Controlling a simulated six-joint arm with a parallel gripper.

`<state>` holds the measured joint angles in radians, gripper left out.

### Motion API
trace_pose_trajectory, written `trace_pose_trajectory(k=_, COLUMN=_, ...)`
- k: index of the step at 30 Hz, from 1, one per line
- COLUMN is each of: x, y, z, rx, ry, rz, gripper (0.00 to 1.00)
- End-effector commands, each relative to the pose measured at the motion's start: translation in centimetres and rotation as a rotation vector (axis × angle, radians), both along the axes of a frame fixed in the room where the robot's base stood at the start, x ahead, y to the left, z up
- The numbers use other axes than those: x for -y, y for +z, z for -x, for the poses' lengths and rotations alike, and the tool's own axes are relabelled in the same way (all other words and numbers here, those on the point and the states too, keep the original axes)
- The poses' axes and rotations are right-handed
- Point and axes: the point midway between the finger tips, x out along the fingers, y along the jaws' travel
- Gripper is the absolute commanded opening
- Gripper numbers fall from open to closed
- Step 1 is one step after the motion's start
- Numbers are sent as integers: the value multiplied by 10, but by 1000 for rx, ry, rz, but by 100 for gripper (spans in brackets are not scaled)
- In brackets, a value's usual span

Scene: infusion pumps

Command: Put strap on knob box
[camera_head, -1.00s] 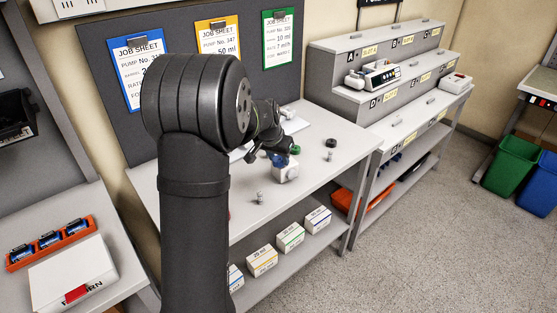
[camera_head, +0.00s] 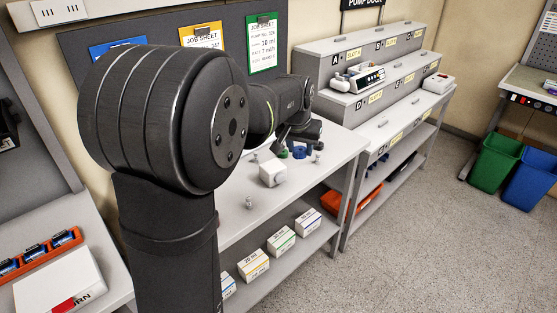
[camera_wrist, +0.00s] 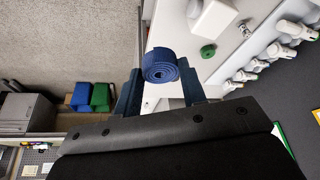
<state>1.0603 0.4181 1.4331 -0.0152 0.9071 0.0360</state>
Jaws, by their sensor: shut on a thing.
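The strap is a blue roll (camera_wrist: 160,66). In the wrist view it sits between the fingertips of my gripper (camera_wrist: 160,80), which is shut on it. In the head view the blue strap (camera_head: 300,152) shows below my gripper (camera_head: 293,146), right of and behind the white knob box (camera_head: 272,173). The knob box stands on the grey table, and its near faces look bare. In the wrist view the box (camera_wrist: 214,18) is at the top, apart from the strap. The fingers are partly hidden behind my arm in the head view.
A green roll (camera_wrist: 207,50) lies on the table near the box. Small metal posts (camera_head: 249,203) (camera_head: 318,158) stand on the tabletop. A stepped slot rack (camera_head: 400,90) stands to the right. Labelled boxes (camera_head: 281,239) sit on the shelf below.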

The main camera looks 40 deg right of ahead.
Motion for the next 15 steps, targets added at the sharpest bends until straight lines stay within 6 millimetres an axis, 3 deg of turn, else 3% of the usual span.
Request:
trace_pose_trajectory(k=9, x=18, y=2, z=2, rx=4, ry=238, rz=1, gripper=13)
trace_pose_trajectory(k=15, x=20, y=-2, z=-6, rx=6, ry=302, rz=5, gripper=13)
